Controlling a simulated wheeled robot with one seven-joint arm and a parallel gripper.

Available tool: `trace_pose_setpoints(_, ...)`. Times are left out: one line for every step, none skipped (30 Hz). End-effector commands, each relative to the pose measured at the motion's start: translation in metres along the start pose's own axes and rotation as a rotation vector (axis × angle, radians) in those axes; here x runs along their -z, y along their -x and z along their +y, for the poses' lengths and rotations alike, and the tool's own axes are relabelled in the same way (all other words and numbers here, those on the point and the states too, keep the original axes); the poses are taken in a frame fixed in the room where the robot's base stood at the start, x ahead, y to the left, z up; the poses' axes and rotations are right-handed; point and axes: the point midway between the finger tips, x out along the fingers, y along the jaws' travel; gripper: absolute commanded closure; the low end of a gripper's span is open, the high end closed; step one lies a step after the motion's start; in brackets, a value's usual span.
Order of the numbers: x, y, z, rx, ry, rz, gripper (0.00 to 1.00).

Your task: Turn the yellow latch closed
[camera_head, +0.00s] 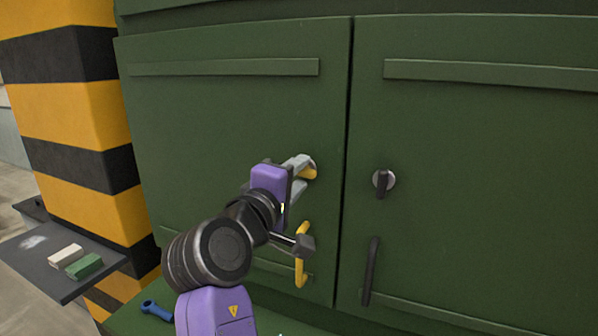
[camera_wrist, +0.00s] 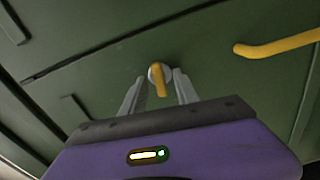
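The yellow latch (camera_head: 309,174) sits on the left green cabinet door (camera_head: 235,115), near the door's right edge. In the head view my gripper partly hides it. In the wrist view the latch (camera_wrist: 158,80) is a short yellow knob on a round grey plate, its lever pointing toward my gripper's palm. My gripper (camera_head: 300,172) is at the latch with its fingers spread. In the wrist view the two grey fingers of my gripper (camera_wrist: 158,86) stand on either side of the latch, with gaps showing. I cannot tell how deep the lever sits between them.
A yellow handle (camera_head: 301,255) is below the latch; it also shows in the wrist view (camera_wrist: 280,46). The right door has a black latch (camera_head: 382,181) and black handle (camera_head: 371,271). White (camera_head: 66,255) and green (camera_head: 84,266) blocks lie on a shelf at left.

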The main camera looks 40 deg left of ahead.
Motion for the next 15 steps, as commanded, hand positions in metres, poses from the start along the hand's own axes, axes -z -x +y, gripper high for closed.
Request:
trace_pose_setpoints(-0.0002,-0.0023,0.0006,0.0,-0.001,0.0,0.64)
trace_pose_setpoints(-0.0002,-0.0031,0.0005,-0.001,-0.001,0.0,0.64)
trace_pose_setpoints(-0.0002,-0.0038,0.0004,-0.001,-0.001,0.0,0.64)
trace_pose_setpoints(-0.0002,-0.004,0.0003,-0.001,-0.001,0.0,0.64)
trace_pose_setpoints(-0.0003,-0.0041,0.0002,-0.001,-0.001,0.0,0.64)
trace_pose_setpoints(-0.0003,-0.0041,0.0001,-0.001,-0.001,0.0,0.64)
trace_pose_setpoints(-0.0003,-0.004,0.0001,-0.001,-0.001,0.0,0.64)
trace_pose_setpoints(-0.0003,-0.004,0.0001,-0.001,-0.001,0.0,0.64)
trace_pose_setpoints(-0.0004,-0.0039,0.0002,-0.001,-0.001,0.0,0.64)
trace_pose_setpoints(-0.0003,-0.0039,0.0001,-0.001,-0.001,0.0,0.68)
trace_pose_setpoints(-0.0003,-0.0039,0.0002,-0.001,-0.001,0.0,0.73)
trace_pose_setpoints(-0.0003,-0.0038,0.0002,-0.001,-0.001,0.0,0.81)
trace_pose_setpoints(-0.0003,-0.0038,0.0001,-0.001,-0.001,0.0,0.87)
trace_pose_setpoints(-0.0003,-0.0038,0.0002,-0.001,-0.001,0.0,0.93)
trace_pose_setpoints(-0.0003,-0.0038,0.0001,-0.001,-0.001,0.0,1.0)
